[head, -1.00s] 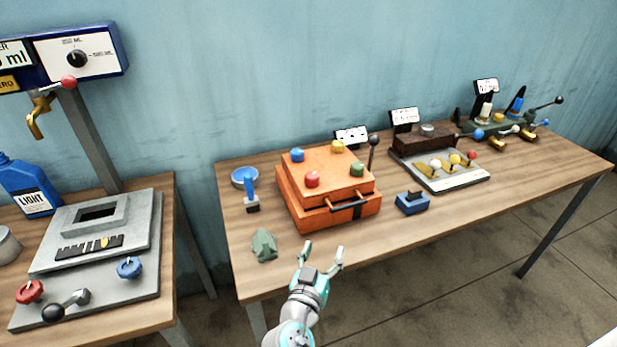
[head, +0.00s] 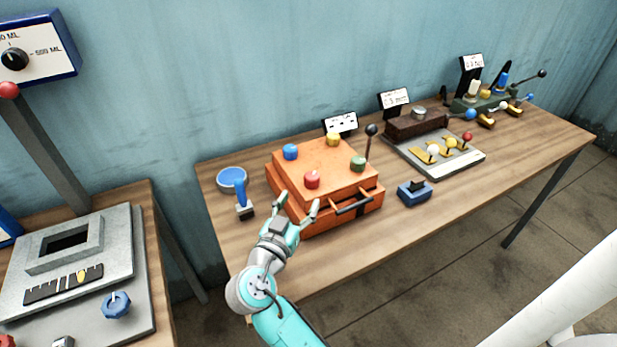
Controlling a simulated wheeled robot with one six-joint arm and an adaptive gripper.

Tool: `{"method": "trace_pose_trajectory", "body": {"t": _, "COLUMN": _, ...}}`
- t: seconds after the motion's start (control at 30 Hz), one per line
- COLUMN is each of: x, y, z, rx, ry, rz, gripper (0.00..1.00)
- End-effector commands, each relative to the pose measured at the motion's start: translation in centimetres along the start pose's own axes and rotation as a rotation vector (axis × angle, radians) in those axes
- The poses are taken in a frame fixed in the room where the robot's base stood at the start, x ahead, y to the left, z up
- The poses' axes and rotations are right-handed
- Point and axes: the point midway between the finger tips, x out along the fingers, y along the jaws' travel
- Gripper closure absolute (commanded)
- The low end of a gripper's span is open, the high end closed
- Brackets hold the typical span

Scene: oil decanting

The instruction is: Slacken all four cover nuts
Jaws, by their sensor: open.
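An orange box (head: 330,164) stands on the wooden table with its cover on. Its cover carries a blue nut (head: 291,152) at back left, a yellow nut (head: 333,139) at back right, a red nut (head: 312,179) at front left and a green nut (head: 358,163) at front right. All four nuts sit on the cover; how tight they are cannot be told. My gripper (head: 298,202) is open and empty, at the box's front left, with its fingertips just short of the red nut in the picture. I cannot tell whether it touches the box.
A black-knobbed lever (head: 370,131) rises at the box's right, and a handle (head: 353,204) juts from its front. A blue bowl (head: 231,179) and blue-handled tool (head: 241,199) lie left. A blue block (head: 414,193) and a lever panel (head: 438,154) stand right. The table front is clear.

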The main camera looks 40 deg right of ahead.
Motion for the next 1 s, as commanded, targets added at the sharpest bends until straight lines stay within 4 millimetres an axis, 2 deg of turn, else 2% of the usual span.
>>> {"method": "trace_pose_trajectory", "body": {"t": 0.3, "x": 5.7, "y": 0.1, "z": -0.1, "rx": 0.001, "ry": 0.001, "rz": 0.003, "gripper": 0.32}}
{"method": "trace_pose_trajectory", "body": {"t": 0.5, "x": 8.0, "y": 0.0, "z": -0.1, "rx": 0.001, "ry": 0.0, "rz": 0.002, "gripper": 0.32}}
{"method": "trace_pose_trajectory", "body": {"t": 0.67, "x": 8.8, "y": 0.0, "z": 0.0, "rx": 0.001, "ry": 0.0, "rz": -0.001, "gripper": 0.32}}
{"method": "trace_pose_trajectory", "body": {"t": 0.93, "x": 8.8, "y": 0.0, "z": 0.0, "rx": 0.0, "ry": 0.0, "rz": -0.001, "gripper": 0.32}}
{"method": "trace_pose_trajectory", "body": {"t": 0.97, "x": 8.8, "y": 0.0, "z": 0.0, "rx": 0.0, "ry": 0.0, "rz": -0.001, "gripper": 0.37}}
{"method": "trace_pose_trajectory", "body": {"t": 1.0, "x": 8.8, "y": 0.0, "z": 0.0, "rx": 0.0, "ry": 0.0, "rz": -0.001, "gripper": 0.47}}
